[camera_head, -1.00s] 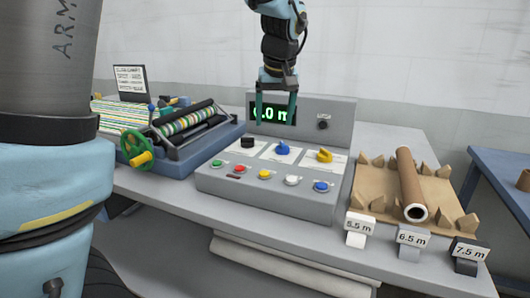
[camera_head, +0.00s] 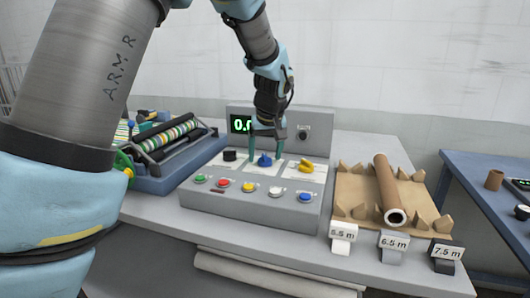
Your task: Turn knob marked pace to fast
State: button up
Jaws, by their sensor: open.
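A grey control box (camera_head: 252,203) stands on the table. Its top carries a black knob (camera_head: 230,155) at left, a blue knob (camera_head: 265,160) in the middle and a yellow knob (camera_head: 306,166) at right, each on a white label plate. The markings on the plates are too small to read, so I cannot tell which knob is marked pace. My gripper (camera_head: 266,155) is open and points down at the blue knob, with one green fingertip to each side of it. I cannot tell whether the fingers touch it. My gripper partly hides the green display (camera_head: 241,125).
Several coloured buttons (camera_head: 248,187) line the box's front. A roller press (camera_head: 170,150) with striped cloth stands left. A cardboard tray with a brown tube (camera_head: 388,190) lies right, behind tags 5.5 m, 6.5 m and 7.5 m. A blue table (camera_head: 480,180) is at far right.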

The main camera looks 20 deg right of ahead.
jog(key=shift+f, duration=0.2)
grip_shut()
dwell(0.6)
